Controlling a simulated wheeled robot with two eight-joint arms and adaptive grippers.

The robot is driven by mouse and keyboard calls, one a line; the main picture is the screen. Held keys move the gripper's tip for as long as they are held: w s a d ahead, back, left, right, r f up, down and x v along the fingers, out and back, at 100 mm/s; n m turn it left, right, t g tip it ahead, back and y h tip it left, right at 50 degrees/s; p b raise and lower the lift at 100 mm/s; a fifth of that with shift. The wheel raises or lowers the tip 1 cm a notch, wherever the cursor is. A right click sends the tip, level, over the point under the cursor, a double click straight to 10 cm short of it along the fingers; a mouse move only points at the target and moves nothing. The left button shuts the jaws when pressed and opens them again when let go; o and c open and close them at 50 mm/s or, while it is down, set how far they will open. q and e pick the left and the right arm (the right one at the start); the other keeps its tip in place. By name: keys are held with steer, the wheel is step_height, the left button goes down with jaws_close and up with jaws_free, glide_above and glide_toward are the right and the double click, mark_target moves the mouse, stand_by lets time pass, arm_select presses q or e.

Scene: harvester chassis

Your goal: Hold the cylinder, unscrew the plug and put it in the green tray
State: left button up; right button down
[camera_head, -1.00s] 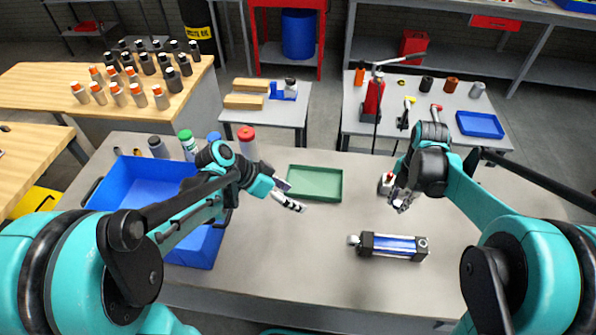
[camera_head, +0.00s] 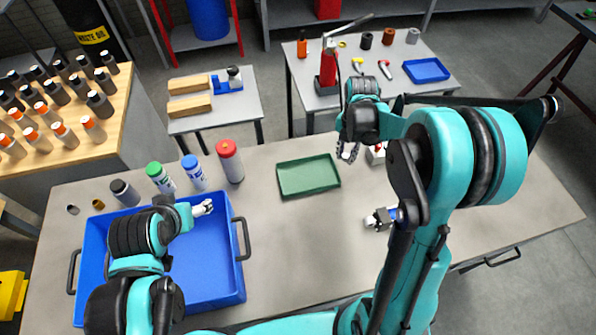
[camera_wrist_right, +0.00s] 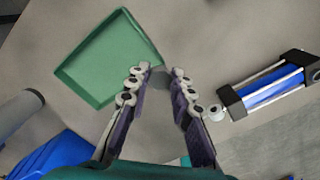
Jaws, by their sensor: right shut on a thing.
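The green tray (camera_head: 309,193) lies empty on the grey table; it also shows in the right wrist view (camera_wrist_right: 125,92). My right gripper (camera_head: 348,152) is just right of the tray in the head view. In the right wrist view, its fingertips (camera_wrist_right: 160,80) are shut on a small grey round piece, apparently the plug (camera_wrist_right: 159,77). The blue cylinder (camera_wrist_right: 272,90) with black end blocks lies on the table, apart from this gripper. In the head view, my arm hides most of the cylinder (camera_head: 378,219). My left gripper (camera_head: 203,208) is over the blue bin; its finger gap is unclear.
The blue bin (camera_head: 240,286) stands at the left of the table. Several bottles, including one with a red cap (camera_head: 229,162), stand behind it. The table between bin and cylinder is clear.

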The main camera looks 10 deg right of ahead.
steer(key=b, duration=0.3)
glide_above(308, 177)
step_height(308, 177, down, 7)
steer(key=shift+w, duration=0.1)
steer(key=shift+f+b, duration=0.5)
steer(key=shift+f, duration=1.45)
steer(key=shift+f, duration=0.15)
steer(key=c, duration=1.3)
jaws_free()
